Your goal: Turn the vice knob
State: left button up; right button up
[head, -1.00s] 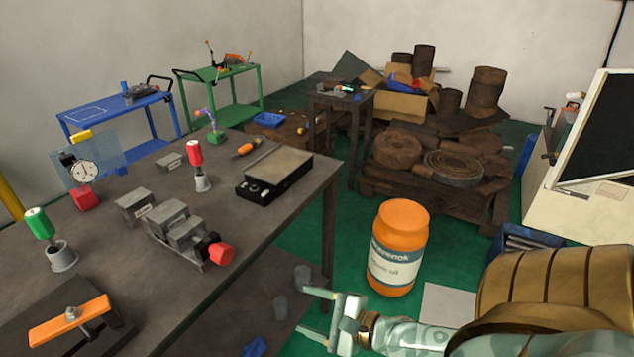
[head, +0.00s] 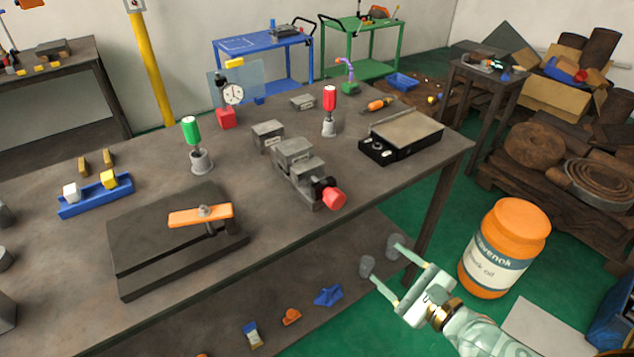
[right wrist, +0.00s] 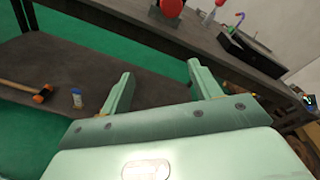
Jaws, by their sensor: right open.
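A grey metal vice (head: 297,170) sits near the front edge of the workbench (head: 330,225). Its red knob (head: 333,198) sticks out at the vice's near right end, close to that edge. In the right wrist view the red knob (right wrist: 172,7) shows at the top, cut by the frame edge. My right gripper (head: 386,266) is open and empty, in front of the bench edge, below and to the right of the knob and apart from it. Its two pale green fingers (right wrist: 160,88) also show in the right wrist view with nothing between them. My left gripper is not in view.
On the bench stand a green-handled tool (head: 191,135), a red-handled tool (head: 330,100), a black box (head: 400,150) and a dark plate with an orange bar (head: 200,216). An orange barrel (head: 505,240) stands on the floor at right. Small items lie on the lower shelf (head: 270,300).

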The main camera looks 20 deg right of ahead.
aim_at(339, 203)
jog(key=w+a+r+m, duration=0.1)
jog(key=w+m, duration=0.2)
jog(key=w, duration=0.2)
jog(key=w+a+r+m+t, duration=0.1)
jog(key=w+m, duration=0.2)
jog(key=w, duration=0.3)
jog(key=w+a+r+m, duration=0.2)
jog(key=w+m, duration=0.1)
jog(key=w, duration=0.3)
jog(key=shift+a+t, duration=0.1)
jog(key=shift+t, duration=0.3)
jog(key=shift+s+r, duration=0.1)
jog(key=c, duration=1)
